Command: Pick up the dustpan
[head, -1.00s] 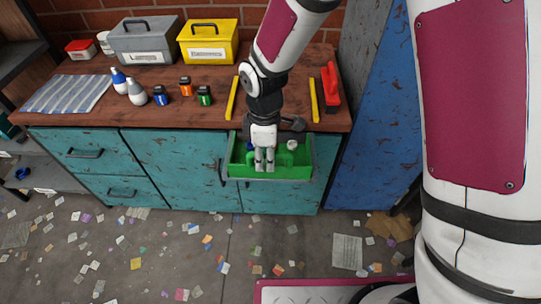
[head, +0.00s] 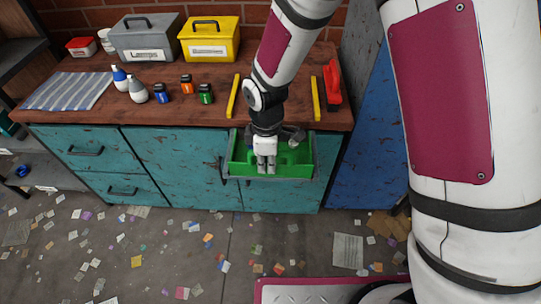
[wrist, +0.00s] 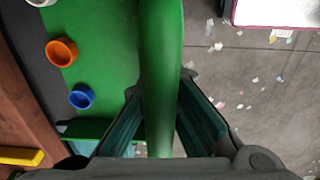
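The green tray-like piece (head: 240,165) with a grey border projects from the bench front. I cannot tell for sure whether it or part of it is the dustpan. My gripper (head: 265,168) points down at its front side in the head view. In the wrist view, a smooth, rounded green bar (wrist: 160,60) runs between my two fingers (wrist: 160,95), close to both. Whether they press on it cannot be told. An orange cap (wrist: 61,51) and a blue cap (wrist: 81,97) lie on the green surface, left of the bar.
On the wooden bench top (head: 200,75) are a grey box (head: 145,45), a yellow box (head: 210,45), several bottles and jars, a striped cloth (head: 65,91) and two yellow bars (head: 233,97). A red object (head: 333,85) lies at the right end. Scraps litter the floor.

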